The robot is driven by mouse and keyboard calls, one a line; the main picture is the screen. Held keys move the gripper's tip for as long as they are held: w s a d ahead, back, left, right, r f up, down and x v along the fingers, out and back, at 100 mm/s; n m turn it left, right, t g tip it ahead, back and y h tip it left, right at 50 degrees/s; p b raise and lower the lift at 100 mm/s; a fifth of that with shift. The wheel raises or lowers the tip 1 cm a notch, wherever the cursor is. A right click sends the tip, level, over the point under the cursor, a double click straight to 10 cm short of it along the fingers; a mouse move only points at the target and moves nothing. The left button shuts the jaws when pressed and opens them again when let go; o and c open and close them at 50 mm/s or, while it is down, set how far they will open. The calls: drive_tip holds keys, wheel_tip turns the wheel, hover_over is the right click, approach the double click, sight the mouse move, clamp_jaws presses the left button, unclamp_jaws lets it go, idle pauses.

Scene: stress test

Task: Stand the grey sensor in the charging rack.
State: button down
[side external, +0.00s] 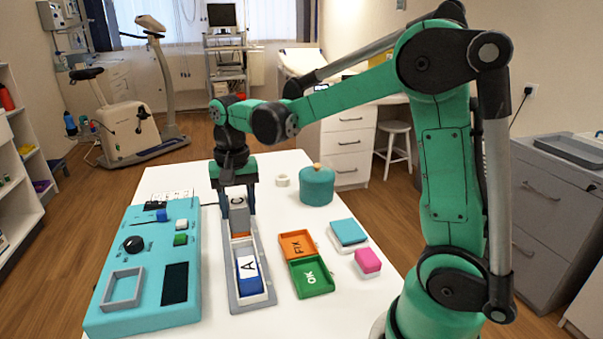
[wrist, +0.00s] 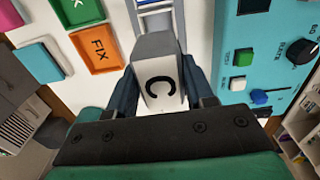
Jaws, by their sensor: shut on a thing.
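The grey sensor (side external: 240,221), with a white face marked C, is upright between the fingers of my gripper (side external: 238,205). My gripper is shut on it, one finger on each side; the sensor also shows in the wrist view (wrist: 157,50) between the fingers (wrist: 165,82). The charging rack (side external: 236,298) is a long grey frame on the white table. The sensor is at the rack's far end; I cannot tell if its lower end touches the rack. A blue sensor marked A (side external: 249,268) stands in the rack's near part.
A turquoise control panel (side external: 128,290) lies left of the rack. To the right are an orange FIX tray (side external: 297,244), a green OK tray (side external: 311,277), a blue-topped box (side external: 347,232), a pink block (side external: 368,260) and a teal pot (side external: 317,186). A white ring (side external: 282,181) lies behind.

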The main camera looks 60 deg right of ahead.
wheel_tip(320, 180, down, 8)
drive_tip(key=shift+r, duration=0.1)
idle(0.4)
drive_tip(key=shift+c, duration=1.7)
unclamp_jaws()
drive_tip(key=shift+f, duration=0.2)
